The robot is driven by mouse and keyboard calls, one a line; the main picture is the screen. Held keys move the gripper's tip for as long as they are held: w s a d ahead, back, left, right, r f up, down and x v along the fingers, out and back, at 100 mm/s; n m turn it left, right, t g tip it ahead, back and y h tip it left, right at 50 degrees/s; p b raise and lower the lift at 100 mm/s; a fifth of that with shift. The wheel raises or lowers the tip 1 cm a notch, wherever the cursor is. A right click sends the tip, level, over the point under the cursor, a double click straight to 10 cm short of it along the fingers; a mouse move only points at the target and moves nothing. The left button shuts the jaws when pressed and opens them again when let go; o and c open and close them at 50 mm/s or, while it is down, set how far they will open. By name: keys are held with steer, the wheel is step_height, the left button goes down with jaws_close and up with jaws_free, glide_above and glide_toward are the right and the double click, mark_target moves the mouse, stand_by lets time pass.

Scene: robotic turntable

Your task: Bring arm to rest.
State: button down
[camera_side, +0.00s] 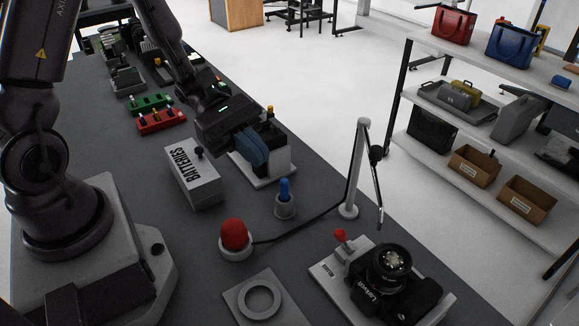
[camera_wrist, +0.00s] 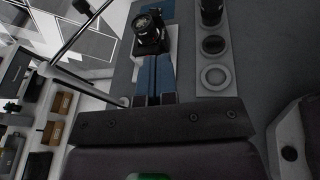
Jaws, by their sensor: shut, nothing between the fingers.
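My gripper (camera_side: 258,152) is at the end of my arm, which reaches over the grey table (camera_side: 330,235) from the back left in the side view. Its blue fingers are together with nothing between them, and point down beside a grey-white holder (camera_side: 277,164). The holder is partly hidden behind them. In the wrist view the gripper (camera_wrist: 154,62) also shows its blue fingers side by side, shut and empty, with the black camera (camera_wrist: 149,32) beyond their tips.
Near the gripper stand a BATTERIES box (camera_side: 193,183), a blue-topped plunger (camera_side: 285,199) and a red dome button (camera_side: 235,236). A white post (camera_side: 355,165) rises at the table's right edge. The black camera (camera_side: 392,276) sits front right. Red (camera_side: 162,121) and green (camera_side: 151,103) trays lie behind.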

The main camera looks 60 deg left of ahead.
steer(key=s+a+r+m+g+y, duration=0.2)
steer(key=s+a+m+g+y, duration=0.2)
steer(key=s+m+y, duration=0.45)
steer(key=a+r+m+t+y, duration=0.3)
steer(key=r+m+t+y, duration=0.35)
steer(key=r+m, duration=0.45)
steer(key=w+d+f+m+t+h, duration=0.1)
steer(key=w+d+m+h, duration=0.1)
steer(key=w+d+m, duration=0.45)
steer(key=w+d+m+h, duration=0.2)
steer(key=w+d+m, duration=0.1)
steer(key=d+m, duration=0.6)
steer(key=w+d+f+n, duration=0.1)
steer(key=w+d+f, duration=0.2)
steer(key=w+f, duration=0.5)
steer(key=shift+w+d+f, duration=0.2)
steer(key=shift+w, duration=0.15)
